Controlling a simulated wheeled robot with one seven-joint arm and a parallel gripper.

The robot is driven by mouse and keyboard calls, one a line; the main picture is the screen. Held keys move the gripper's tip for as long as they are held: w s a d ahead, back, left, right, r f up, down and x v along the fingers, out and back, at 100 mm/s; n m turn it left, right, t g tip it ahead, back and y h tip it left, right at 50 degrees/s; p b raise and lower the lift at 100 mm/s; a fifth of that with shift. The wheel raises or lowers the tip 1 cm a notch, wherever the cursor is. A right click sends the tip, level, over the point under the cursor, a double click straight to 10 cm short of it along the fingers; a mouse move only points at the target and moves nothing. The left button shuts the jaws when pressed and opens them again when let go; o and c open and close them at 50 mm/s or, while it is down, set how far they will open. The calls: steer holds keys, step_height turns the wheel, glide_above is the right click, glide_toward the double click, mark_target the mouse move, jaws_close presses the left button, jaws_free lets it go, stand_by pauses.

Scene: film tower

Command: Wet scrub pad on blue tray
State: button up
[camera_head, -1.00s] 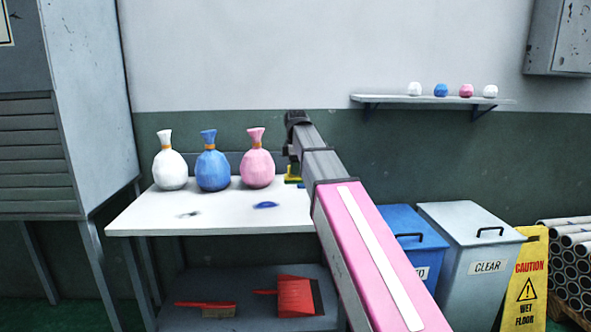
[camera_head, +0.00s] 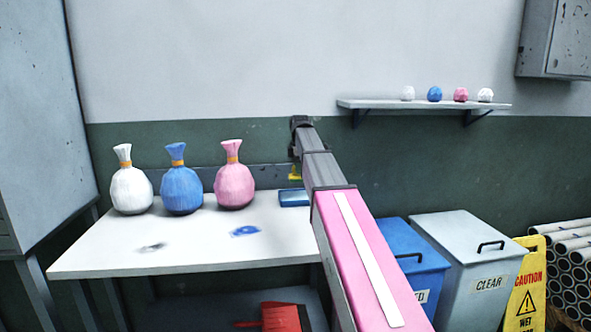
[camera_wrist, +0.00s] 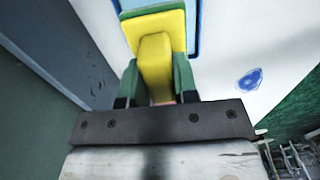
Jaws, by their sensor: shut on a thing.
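The scrub pad, yellow and green, shows in the wrist view (camera_wrist: 155,55) held between the fingers of my gripper (camera_wrist: 156,88). In the head view only a small yellow bit of the pad (camera_head: 296,177) shows beside my arm. The blue tray (camera_head: 292,199) lies at the back right of the white table, partly hidden by my arm. Its blue edge shows behind the pad in the wrist view (camera_wrist: 196,18). The pad appears above the tray; I cannot tell whether they touch. I cannot tell whether the pad is wet.
White (camera_head: 131,188), blue (camera_head: 181,188) and pink (camera_head: 234,184) tied bags stand along the back of the table (camera_head: 100,262). A blue smear (camera_head: 245,231) and a dark smear (camera_head: 152,247) mark its top. Blue (camera_head: 408,262) and grey (camera_head: 462,262) bins stand at the right.

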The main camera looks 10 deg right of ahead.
mark_target(299, 181)
steer(key=shift+f, duration=2.9)
steer(key=shift+f, duration=0.55)
steer(key=shift+r, duration=3.55)
